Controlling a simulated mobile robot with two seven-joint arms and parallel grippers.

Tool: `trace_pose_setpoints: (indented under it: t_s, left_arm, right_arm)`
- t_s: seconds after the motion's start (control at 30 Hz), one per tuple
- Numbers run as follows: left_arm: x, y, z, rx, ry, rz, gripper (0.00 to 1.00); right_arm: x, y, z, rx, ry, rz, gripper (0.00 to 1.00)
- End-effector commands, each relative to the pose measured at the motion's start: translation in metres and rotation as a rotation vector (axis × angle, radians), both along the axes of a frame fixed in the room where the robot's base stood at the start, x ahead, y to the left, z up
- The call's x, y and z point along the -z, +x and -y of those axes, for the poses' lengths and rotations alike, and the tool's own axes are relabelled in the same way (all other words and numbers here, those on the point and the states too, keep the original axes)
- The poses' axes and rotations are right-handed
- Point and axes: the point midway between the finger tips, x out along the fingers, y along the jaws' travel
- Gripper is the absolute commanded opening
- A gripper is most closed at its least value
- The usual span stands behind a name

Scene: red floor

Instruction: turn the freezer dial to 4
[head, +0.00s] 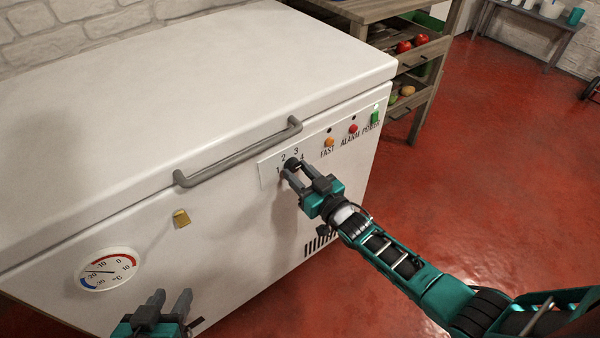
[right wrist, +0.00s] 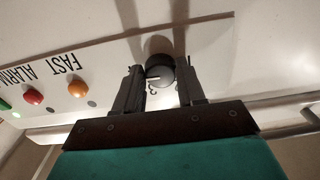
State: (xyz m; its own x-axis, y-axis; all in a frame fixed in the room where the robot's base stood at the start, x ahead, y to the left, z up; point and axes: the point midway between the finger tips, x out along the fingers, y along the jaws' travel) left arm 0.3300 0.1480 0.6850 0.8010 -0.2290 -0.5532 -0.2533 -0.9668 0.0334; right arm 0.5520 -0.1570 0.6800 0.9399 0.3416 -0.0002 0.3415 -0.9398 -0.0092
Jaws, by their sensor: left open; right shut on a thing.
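The white chest freezer (head: 190,85) has a control panel (head: 268,172) on its front with a small black dial (head: 291,163) and the numerals 1 to 4 around it. My right gripper (head: 291,171) is shut on the dial, with one finger on each side; the dial (right wrist: 160,70) sits between them in the right wrist view. That view is upside down to the panel. The dial's white line points left there, toward the panel's 4 side; the 4 is not visible there. My left gripper (head: 170,303) is open and empty, low before the freezer front.
The lid handle (head: 238,153) juts out just above and left of the dial. Orange (head: 329,142), red (head: 352,129) and green (head: 375,115) lights lie to its right. A round thermometer (head: 109,269) is on the front. A wooden shelf (head: 430,60) stands beyond; red floor is free at right.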

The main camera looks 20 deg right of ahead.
Motion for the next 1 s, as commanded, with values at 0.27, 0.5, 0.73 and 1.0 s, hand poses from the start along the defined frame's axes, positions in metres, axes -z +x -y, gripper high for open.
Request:
trace_pose_setpoints:
  t_s: [0.27, 0.5, 0.73, 1.0]
  left_arm:
    - [-0.0003, 0.0003, -0.0001, 0.0, 0.0, 0.001, 0.43]
    - [-0.0002, 0.0003, -0.0002, 0.001, 0.001, 0.0, 0.43]
    - [0.0002, 0.0, -0.0011, 0.003, 0.005, 0.0, 0.43]
    - [-0.0025, -0.0001, -0.0019, 0.005, 0.008, 0.0, 0.43]
  right_arm:
    - [-0.0012, 0.0008, -0.0002, 0.0, 0.009, 0.0, 0.09]
    - [-0.0012, 0.0008, -0.0003, 0.0, 0.009, 0.0, 0.5]
    - [-0.0006, 0.0003, -0.0002, 0.0, 0.007, -0.001, 0.63]
    - [-0.0001, -0.0075, 0.0027, 0.0, 0.005, -0.004, 0.63]
